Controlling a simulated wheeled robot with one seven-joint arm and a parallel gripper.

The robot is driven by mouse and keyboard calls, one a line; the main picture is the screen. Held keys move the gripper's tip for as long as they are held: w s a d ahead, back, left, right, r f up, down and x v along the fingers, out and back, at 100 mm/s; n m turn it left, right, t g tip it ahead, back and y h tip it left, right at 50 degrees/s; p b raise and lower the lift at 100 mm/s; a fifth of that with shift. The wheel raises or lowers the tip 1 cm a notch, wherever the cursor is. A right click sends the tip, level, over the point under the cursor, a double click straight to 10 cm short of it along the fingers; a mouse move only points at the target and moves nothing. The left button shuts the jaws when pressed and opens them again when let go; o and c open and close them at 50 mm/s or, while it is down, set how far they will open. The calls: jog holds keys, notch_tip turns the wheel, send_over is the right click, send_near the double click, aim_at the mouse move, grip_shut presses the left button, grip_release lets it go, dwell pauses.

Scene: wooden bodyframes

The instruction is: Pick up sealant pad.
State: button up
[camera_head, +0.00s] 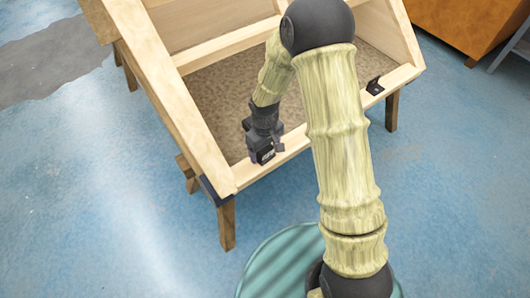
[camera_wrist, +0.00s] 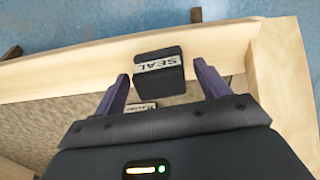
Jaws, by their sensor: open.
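The sealant pad (camera_wrist: 158,72) is a small black block with a white label reading SEAL. In the wrist view it sits at the wooden frame's edge rail, between the two purple fingers of my gripper (camera_wrist: 162,70). Gaps show on both sides of the pad, so the fingers are open around it and not closed on it. In the head view my gripper (camera_head: 264,150) is at the near rail of the wooden frame (camera_head: 300,137), with the dark pad (camera_head: 265,156) at its tip. My wrist hides part of the rail there.
Another black piece (camera_head: 374,87) sits on the same rail, further right. A second small label (camera_wrist: 140,107) shows below the pad, partly hidden by my gripper. An orange-brown wooden cabinet (camera_head: 465,25) stands at upper right. Blue floor (camera_head: 110,200) is clear at left.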

jog(key=shift+c, duration=0.4)
jog(key=c, duration=1)
jog(key=shift+c, duration=0.2)
jog(key=shift+r, duration=0.1)
notch_tip(320, 180, up, 10)
jog(key=shift+f+p, duration=0.1)
jog(key=shift+p, duration=0.45)
